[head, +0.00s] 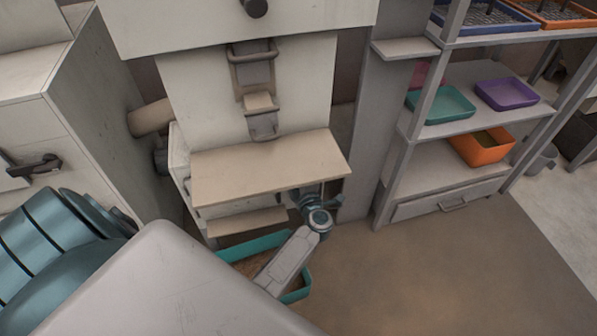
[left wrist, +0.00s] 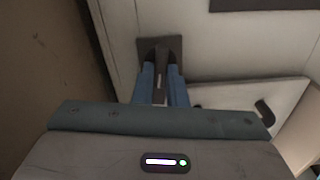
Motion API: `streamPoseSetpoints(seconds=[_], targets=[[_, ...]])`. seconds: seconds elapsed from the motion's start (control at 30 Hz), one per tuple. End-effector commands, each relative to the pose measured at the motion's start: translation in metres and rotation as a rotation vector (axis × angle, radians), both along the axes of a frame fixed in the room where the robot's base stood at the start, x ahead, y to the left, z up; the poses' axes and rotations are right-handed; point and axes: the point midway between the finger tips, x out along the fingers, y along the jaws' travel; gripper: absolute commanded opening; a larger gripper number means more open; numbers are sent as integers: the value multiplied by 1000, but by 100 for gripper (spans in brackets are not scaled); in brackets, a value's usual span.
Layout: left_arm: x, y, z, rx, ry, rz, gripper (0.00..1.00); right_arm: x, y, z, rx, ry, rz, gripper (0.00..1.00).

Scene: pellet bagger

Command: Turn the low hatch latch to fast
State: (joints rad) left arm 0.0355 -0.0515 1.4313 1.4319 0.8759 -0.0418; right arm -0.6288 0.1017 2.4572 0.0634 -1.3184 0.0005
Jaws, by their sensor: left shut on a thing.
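The low hatch latch (left wrist: 160,52) shows in the left wrist view as a dark square plate with a narrow grey handle on a pale panel. My left gripper (left wrist: 161,88) is shut on that handle, with one blue finger on each side of it. In the head view, my left wrist is low at the right end of the beige shelf (head: 265,165). The latch and my fingertips cannot be made out there. The exact turn of the handle is hard to judge. My right gripper is not in view.
A teal tray (head: 297,295) lies on the floor beneath my left arm. A dark hooked handle (left wrist: 265,112) is at the right in the left wrist view. A grey rack (head: 405,190) with coloured bins stands to the right. The brown floor (head: 450,260) in front of it is clear.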

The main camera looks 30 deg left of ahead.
Motion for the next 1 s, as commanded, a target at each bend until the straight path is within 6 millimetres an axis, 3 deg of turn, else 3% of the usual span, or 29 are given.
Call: streamPoseSetpoints(seconds=[0.4, 0.93, 0.97, 1.0], targets=[[0, 0, -2, -113, -131, 0, 0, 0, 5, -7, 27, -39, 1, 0], [0, 0, -2, -127, -146, 0, 0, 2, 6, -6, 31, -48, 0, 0], [0, 0, -2, -127, -146, 0, 18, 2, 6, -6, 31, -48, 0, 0], [0, 0, -2, -127, -147, 0, 26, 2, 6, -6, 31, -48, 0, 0]])
